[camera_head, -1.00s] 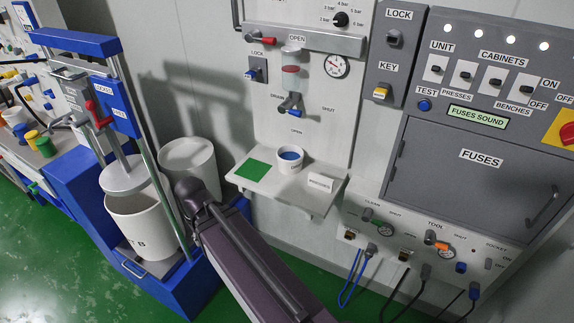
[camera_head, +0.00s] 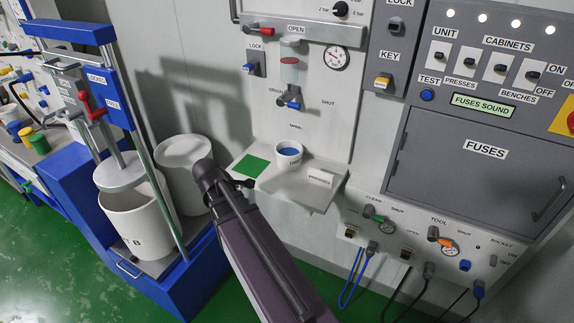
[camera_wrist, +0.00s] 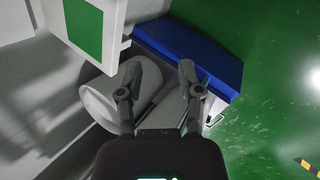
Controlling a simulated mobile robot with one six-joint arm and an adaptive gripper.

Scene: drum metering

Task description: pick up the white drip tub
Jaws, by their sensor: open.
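My gripper (camera_head: 246,183) is at the shelf's left front edge in the head view, apart from the tub and partly hidden by my wrist. In the wrist view my gripper (camera_wrist: 157,85) is open, with nothing between its fingers. I cannot make out the tub in that view.
A drain valve (camera_head: 289,99) and sight glass are on the wall above the tub. A blue press (camera_head: 175,290) holding a white drum (camera_head: 135,222) stands left, with another white drum (camera_head: 185,150) behind. The fuse cabinet (camera_head: 470,165) is right. Hoses hang below the shelf.

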